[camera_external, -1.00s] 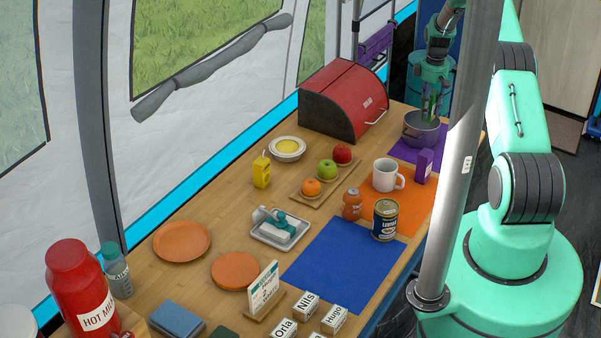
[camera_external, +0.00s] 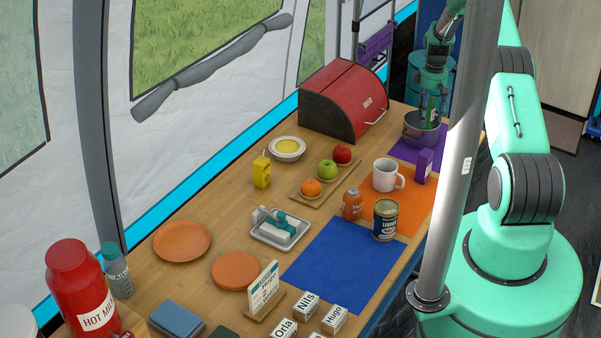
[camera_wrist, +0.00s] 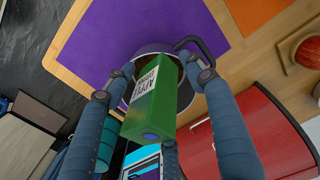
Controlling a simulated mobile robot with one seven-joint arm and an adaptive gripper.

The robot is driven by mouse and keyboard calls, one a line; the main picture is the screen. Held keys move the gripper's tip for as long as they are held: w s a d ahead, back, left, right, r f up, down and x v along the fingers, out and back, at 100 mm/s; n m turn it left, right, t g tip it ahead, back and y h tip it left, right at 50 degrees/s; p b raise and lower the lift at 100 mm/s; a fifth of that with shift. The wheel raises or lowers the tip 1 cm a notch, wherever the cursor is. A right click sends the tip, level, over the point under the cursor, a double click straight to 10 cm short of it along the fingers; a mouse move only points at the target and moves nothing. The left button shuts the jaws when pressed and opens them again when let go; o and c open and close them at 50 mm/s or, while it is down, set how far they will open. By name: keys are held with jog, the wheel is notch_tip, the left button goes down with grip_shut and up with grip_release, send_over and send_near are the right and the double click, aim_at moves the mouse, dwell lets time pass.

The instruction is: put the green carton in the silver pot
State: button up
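The green carton (camera_wrist: 150,108), labelled with the word apple, is between the fingers of my gripper (camera_wrist: 155,75) in the wrist view. Its far end lies over the opening of the silver pot (camera_wrist: 152,47), partly hiding the pot. In the external view my gripper (camera_external: 431,97) points down above the silver pot (camera_external: 421,133), with the green carton (camera_external: 432,116) at the pot's mouth. The fingers sit on both sides of the carton and look closed on it. Whether the carton touches the pot's bottom is hidden.
The pot stands on a purple mat (camera_external: 404,152) at the table's far right end. A red bread box (camera_external: 345,95) stands to its left. A purple carton (camera_external: 423,164) and a white mug (camera_external: 386,175) stand nearer. A metal pole (camera_external: 462,170) crosses the external view.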

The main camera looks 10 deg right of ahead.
aim_at(429, 106)
jog(key=shift+r, duration=0.15)
dwell(0.3)
notch_tip(429, 106, up, 11)
jog(key=shift+f, duration=0.1)
jog(key=shift+r, duration=0.65)
jog(key=shift+r, duration=0.15)
dwell(0.4)
